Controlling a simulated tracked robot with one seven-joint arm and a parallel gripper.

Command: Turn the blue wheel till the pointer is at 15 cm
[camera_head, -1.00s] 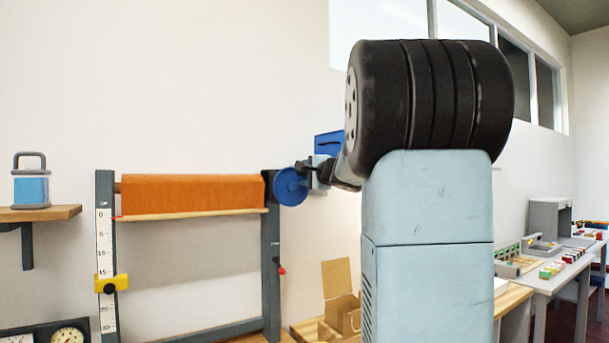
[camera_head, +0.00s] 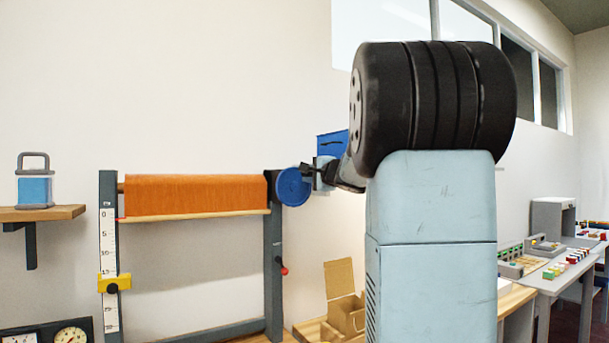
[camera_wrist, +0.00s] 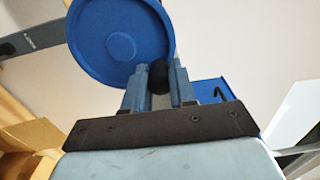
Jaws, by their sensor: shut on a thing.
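The blue wheel (camera_head: 292,187) is on the right post of the roller frame. In the wrist view the blue wheel (camera_wrist: 121,42) shows its round face, with a black knob (camera_wrist: 158,77) near its rim. My gripper (camera_head: 307,171) is at the wheel's right edge. In the wrist view my gripper (camera_wrist: 158,88) is shut on the black knob, one finger on each side. A white scale (camera_head: 108,250) runs down the left post. The thin bar (camera_head: 195,215) under the orange cloth (camera_head: 195,195) is just below 0; its small red left tip is hard to make out.
A yellow clamp (camera_head: 106,284) with a black knob sits on the scale a little below 15. A red-tipped lever (camera_head: 284,270) is on the right post. An open cardboard box (camera_head: 345,312) stands below right. A blue box (camera_head: 332,145) is behind my gripper.

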